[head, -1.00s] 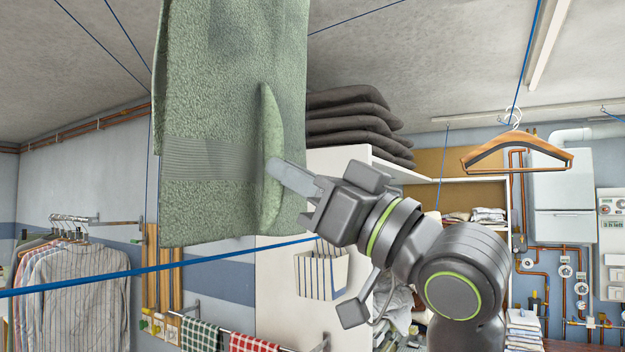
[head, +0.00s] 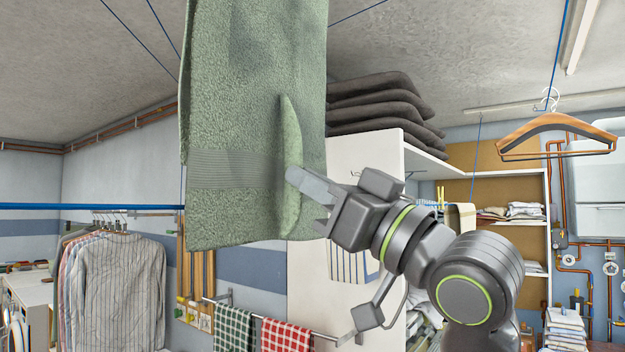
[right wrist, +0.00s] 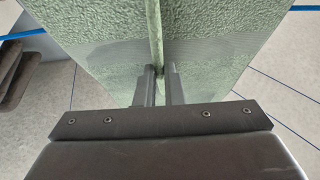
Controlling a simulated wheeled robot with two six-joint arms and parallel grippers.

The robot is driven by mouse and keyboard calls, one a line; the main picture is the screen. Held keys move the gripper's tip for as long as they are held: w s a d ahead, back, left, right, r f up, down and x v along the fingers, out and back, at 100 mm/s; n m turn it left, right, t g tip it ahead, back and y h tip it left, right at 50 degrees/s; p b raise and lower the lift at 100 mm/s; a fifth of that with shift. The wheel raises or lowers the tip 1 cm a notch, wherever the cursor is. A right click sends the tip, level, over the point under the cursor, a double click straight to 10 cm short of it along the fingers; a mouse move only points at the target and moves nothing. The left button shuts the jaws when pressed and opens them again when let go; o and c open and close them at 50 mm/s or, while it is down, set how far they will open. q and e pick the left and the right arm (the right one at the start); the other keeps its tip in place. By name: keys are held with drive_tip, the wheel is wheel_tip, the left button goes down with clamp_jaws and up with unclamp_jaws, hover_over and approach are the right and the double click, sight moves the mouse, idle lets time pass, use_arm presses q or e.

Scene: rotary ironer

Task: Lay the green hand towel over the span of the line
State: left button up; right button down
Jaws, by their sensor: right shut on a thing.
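The green hand towel (head: 232,120) hangs in the middle of the head view, its top cut off by the upper edge. My right gripper (head: 300,185) is shut on a raised fold near the towel's right side, below its middle. The right wrist view shows the fingers (right wrist: 158,85) pinching this fold, with towel (right wrist: 95,30) spread on both sides. The blue line (head: 90,207) comes in level from the left and meets the towel's left edge above its lower hem. The towel hides the line from there. My left gripper is not in view.
A wooden hanger (head: 560,132) hangs from a cord at the upper right. Dark folded cloths (head: 385,105) lie on a white cabinet (head: 375,165) behind my gripper. Striped shirts (head: 110,285) hang at left. Checked towels (head: 235,328) hang on a low rail.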

wheel_tip(320, 180, down, 38)
drive_tip(key=b, duration=3.1)
drive_tip(key=shift+r, duration=0.15)
drive_tip(key=shift+f, duration=0.4)
drive_tip(key=c, duration=1.5)
unclamp_jaws()
drive_tip(key=shift+o, duration=0.2)
